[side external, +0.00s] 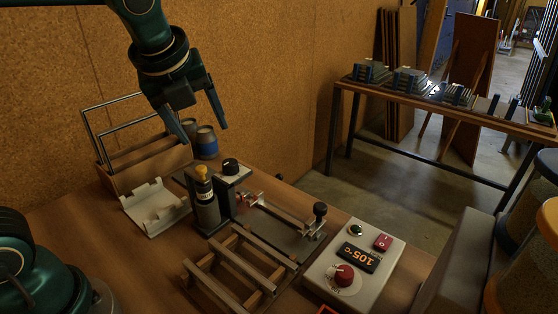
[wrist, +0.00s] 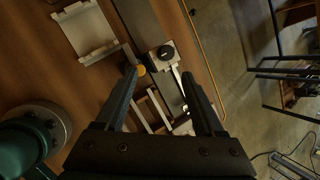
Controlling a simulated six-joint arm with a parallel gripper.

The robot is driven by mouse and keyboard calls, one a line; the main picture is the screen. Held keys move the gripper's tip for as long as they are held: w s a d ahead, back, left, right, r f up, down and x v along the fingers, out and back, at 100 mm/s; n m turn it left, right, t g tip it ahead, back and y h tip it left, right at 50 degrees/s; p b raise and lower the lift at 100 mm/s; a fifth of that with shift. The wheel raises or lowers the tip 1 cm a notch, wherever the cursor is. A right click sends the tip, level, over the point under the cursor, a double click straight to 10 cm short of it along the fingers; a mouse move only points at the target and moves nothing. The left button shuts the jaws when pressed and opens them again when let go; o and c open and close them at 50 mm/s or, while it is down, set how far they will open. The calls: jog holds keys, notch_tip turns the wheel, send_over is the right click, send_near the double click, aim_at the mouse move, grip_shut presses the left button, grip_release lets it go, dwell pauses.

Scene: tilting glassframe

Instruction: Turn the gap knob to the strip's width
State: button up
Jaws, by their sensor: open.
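A black round knob (side external: 230,166) with a pale mark sits on top of a grey block, which seems to be the gap knob. It also shows in the wrist view (wrist: 165,50), slightly ahead of the fingertips. My gripper (side external: 203,134) is open and empty, fingers pointing down, above and a little left of the knob and apart from it. In the wrist view my gripper (wrist: 159,73) has its two fingers spread wide. Pale bars lie in a wooden rack (side external: 232,268) at the front; I cannot tell which is the strip.
A yellow-topped dark cylinder (side external: 204,195) stands just left of the knob block. A control box (side external: 352,265) with a red knob and a display reading 105°C is at right. A box with metal frames (side external: 150,165) and a white tray (side external: 155,207) stand at left.

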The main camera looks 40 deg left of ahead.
aim_at(230, 162)
jog(key=w+f+m, duration=0.1)
jog(key=w+f, duration=0.1)
jog(key=f, duration=0.1)
jog(key=w+f+m+g, duration=0.1)
jog(key=w+f, duration=0.1)
jog(key=f, duration=0.1)
jog(key=w+a+f+m+g, duration=0.1)
jog(key=w+f, duration=0.1)
jog(key=f, duration=0.1)
jog(key=shift+a+f+y, duration=0.1)
jog(key=shift+f+y, duration=0.05)
jog(key=shift+y, duration=0.15)
jog(key=shift+w+a+f, duration=0.2)
jog(key=shift+f, duration=0.35)
grip_shut()
